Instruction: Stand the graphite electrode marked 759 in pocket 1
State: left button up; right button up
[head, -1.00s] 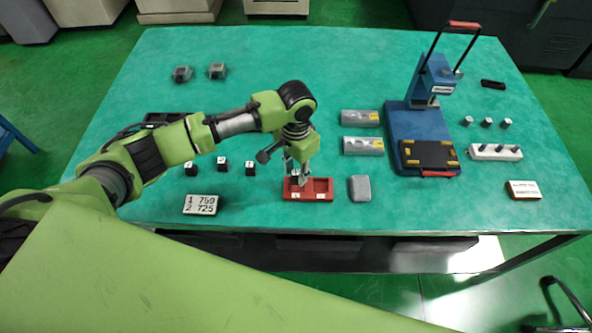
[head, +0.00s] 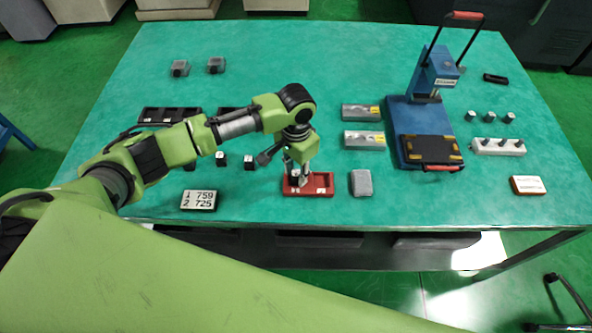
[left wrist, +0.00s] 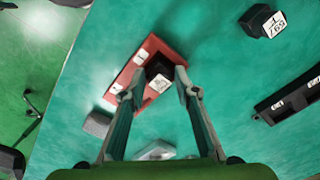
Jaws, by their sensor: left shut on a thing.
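A red tray (head: 320,190) with two pockets sits near the front edge of the table. My left gripper (head: 294,177) points down over its left pocket and is shut on a dark graphite electrode (left wrist: 160,71). In the left wrist view the electrode is between the fingertips (left wrist: 156,84), at the red tray (left wrist: 143,56), with a white label on top. The label's number is too small to read, and its lower end is hidden, so I cannot tell if it touches the pocket floor. A sign (head: 199,201) reads 1 759, 2 725. My right gripper is not in view.
Other dark electrodes with white labels (head: 249,163) stand left of the tray. A grey block (head: 361,183) is close on its right. A blue press (head: 408,112) stands further right. Black racks (head: 170,115) lie behind my arm. The table front between sign and tray is clear.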

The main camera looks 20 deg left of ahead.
pick_arm(q)
jog(key=shift+f, duration=0.15)
jog(key=o, duration=1.2)
notch_tip(320, 180, up, 12)
